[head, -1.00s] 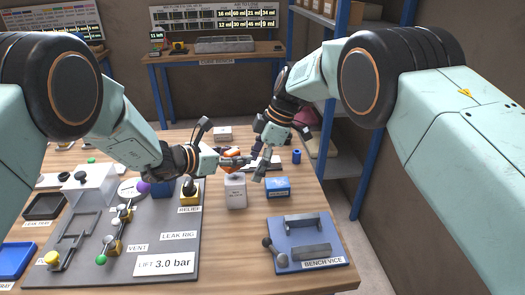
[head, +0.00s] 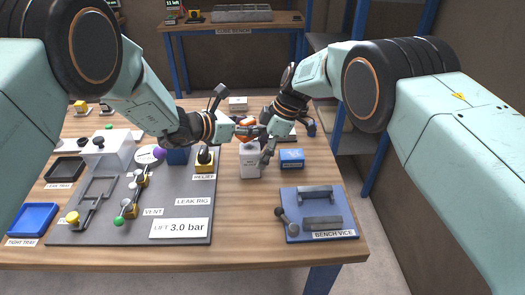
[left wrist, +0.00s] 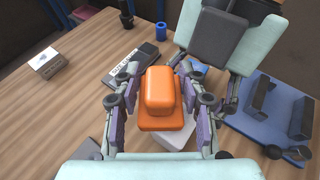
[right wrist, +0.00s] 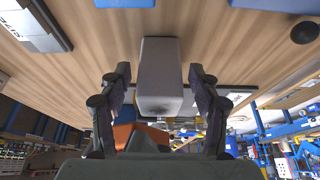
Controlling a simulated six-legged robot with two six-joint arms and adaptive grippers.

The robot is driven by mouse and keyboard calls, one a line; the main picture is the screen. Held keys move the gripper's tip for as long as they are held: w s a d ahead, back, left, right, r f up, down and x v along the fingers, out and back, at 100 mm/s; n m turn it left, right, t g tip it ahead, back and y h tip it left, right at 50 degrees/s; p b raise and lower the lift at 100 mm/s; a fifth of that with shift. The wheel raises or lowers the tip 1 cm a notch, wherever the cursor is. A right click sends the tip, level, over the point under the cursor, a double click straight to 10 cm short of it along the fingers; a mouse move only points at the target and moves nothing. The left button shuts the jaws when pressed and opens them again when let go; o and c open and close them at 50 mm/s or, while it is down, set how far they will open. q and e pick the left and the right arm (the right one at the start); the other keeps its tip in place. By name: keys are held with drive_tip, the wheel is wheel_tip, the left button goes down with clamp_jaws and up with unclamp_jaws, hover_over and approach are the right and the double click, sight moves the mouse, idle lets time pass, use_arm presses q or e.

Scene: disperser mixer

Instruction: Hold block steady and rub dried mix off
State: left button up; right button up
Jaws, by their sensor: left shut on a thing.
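My left gripper (head: 249,131) is shut on an orange stepped block (left wrist: 160,95), which is partly hidden by the gripper in the head view (head: 245,123). It holds it just above a pale grey block (head: 250,166) standing upright on the bench with a small label. Part of the grey block shows under the orange one in the left wrist view (left wrist: 172,138). My right gripper (head: 267,154) is at the grey block's right side. In the right wrist view its fingers are apart, one on each side of the grey block (right wrist: 160,75), with gaps visible. Contact between the two blocks cannot be told.
A blue box (head: 292,159) stands just right of the grey block. The bench vice (head: 318,214) is at the front right. The leak rig plate (head: 185,228) with valves fills the left. Bare wood lies in front of the grey block.

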drive_tip(key=c, duration=0.9)
drive_tip(key=shift+o, duration=0.2)
idle(0.6)
